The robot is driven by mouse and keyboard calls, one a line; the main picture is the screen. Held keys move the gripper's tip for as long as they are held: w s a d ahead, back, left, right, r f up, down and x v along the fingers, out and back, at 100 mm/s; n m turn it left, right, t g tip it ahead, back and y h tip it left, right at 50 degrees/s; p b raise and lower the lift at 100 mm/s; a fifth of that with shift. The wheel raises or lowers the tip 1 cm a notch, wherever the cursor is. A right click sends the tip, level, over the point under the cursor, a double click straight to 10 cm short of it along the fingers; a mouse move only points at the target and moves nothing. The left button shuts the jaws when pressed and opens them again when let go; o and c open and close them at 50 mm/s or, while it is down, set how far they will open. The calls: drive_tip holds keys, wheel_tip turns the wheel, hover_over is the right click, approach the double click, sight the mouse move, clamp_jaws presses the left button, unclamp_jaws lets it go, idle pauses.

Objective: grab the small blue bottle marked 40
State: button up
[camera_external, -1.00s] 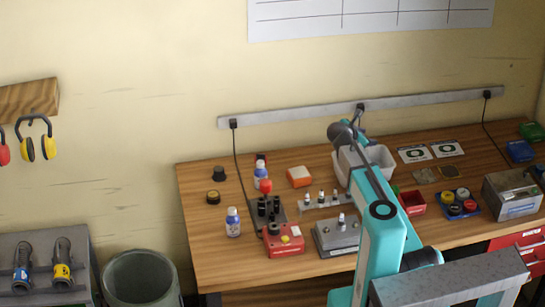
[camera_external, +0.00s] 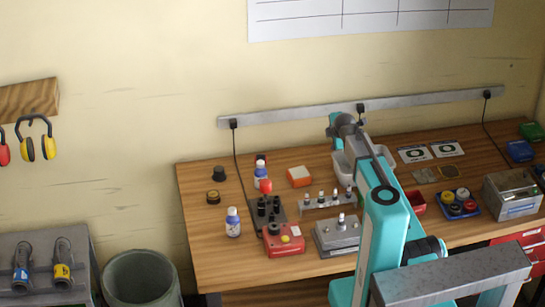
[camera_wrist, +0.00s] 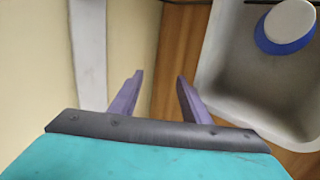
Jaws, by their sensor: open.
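Two small white bottles with blue labels stand on the bench in the external view. One (camera_external: 233,223) is at the front left, the other (camera_external: 260,172) farther back near the wall. Their markings are too small to read, so I cannot tell which says 40. My gripper (camera_wrist: 160,85) is open and empty in the wrist view, beside a pale bin (camera_wrist: 225,75). A round white-topped blue thing (camera_wrist: 288,22) lies in that bin; I cannot tell what it is.
A red control box (camera_external: 285,243), a grey fixture (camera_external: 337,236) and a rack of small nozzles (camera_external: 328,201) stand mid-bench. An orange-and-white box (camera_external: 299,176) is behind them. A grey wall rail (camera_external: 300,112) with hanging cables runs behind.

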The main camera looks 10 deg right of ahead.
drive_tip(key=s+a+m+y+p, duration=0.1)
drive_tip(key=s+a+y, duration=0.15)
drive_tip(key=a, duration=0.55)
drive_tip(key=s+a+m+y+p, duration=0.2)
drive_tip(key=a+y, duration=0.1)
drive_tip(key=a, duration=0.4)
wheel_tip(320, 180, up, 7)
drive_tip(key=m+t+y+p, duration=0.2)
drive_tip(key=m+y+p, duration=0.1)
drive_tip(key=m+y, duration=0.3)
hover_over(261, 174)
drive_tip(key=d, duration=0.2)
drive_tip(key=shift+d, duration=0.2)
drive_tip(key=shift+w+f+b, duration=0.1)
drive_tip(key=shift+f+b, duration=0.1)
drive_tip(key=shift+b, duration=0.15)
drive_tip(key=shift+f+b, duration=1.65)
drive_tip(key=shift+f, duration=0.15)
